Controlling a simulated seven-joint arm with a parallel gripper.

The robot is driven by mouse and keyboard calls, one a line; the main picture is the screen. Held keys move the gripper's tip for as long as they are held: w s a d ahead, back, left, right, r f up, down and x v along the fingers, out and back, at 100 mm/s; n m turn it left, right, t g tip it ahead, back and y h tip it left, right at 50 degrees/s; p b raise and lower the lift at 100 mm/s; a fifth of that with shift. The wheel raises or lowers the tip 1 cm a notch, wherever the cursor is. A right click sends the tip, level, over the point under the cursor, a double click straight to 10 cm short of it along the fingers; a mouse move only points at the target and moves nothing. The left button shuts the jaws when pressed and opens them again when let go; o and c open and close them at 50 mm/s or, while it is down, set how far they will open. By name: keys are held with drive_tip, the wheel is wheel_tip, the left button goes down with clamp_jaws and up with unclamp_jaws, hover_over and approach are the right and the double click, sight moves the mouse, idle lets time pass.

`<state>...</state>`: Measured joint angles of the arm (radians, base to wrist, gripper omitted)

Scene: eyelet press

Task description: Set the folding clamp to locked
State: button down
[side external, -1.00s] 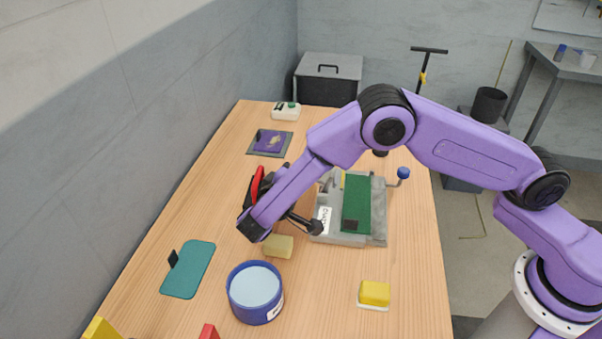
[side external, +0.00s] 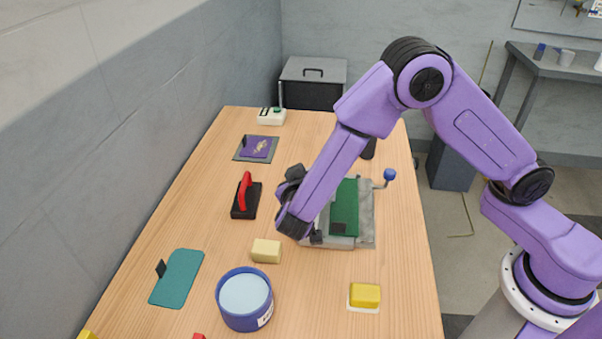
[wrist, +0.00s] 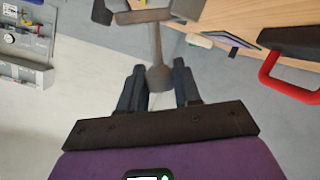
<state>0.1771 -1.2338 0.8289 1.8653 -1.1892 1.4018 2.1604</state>
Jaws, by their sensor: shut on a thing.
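The grey fixture (side external: 365,215) stands right of the table's middle, with a green board (side external: 344,207) on it and a blue-knobbed lever (side external: 389,175) at its right. My gripper (side external: 316,238) is at the fixture's left front edge; my arm covers part of that side. In the wrist view, my gripper (wrist: 160,88) has its two dark fingers on either side of a grey rounded lever end (wrist: 160,77), shut on it. A grey stem (wrist: 156,45) runs from this end to a crossbar, which I take as the folding clamp. Its locked or unlocked setting cannot be told.
A black block with a red handle (side external: 246,195) stands left of my gripper. A pale yellow block (side external: 266,251), blue round tub (side external: 244,298), yellow block (side external: 365,295) and teal plate (side external: 177,278) lie in front. Bare table lies between them.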

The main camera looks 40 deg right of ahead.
drive_tip(key=shift+s+d+m+t+y, duration=0.3)
drive_tip(key=shift+s+d+m+t, duration=0.15)
drive_tip(key=shift+m, duration=0.45)
drive_tip(key=shift+s+d+m+t+y, duration=0.35)
drive_tip(key=shift+s+d+m, duration=0.1)
drive_tip(key=shift+m, duration=0.45)
drive_tip(key=c, duration=0.9)
unclamp_jaws()
drive_tip(key=shift+f, duration=0.15)
drive_tip(key=shift+o, duration=0.2)
drive_tip(key=shift+s, duration=0.1)
drive_tip(key=v, duration=1.7)
drive_tip(key=shift+s+a, duration=0.1)
drive_tip(key=shift+s, duration=0.05)
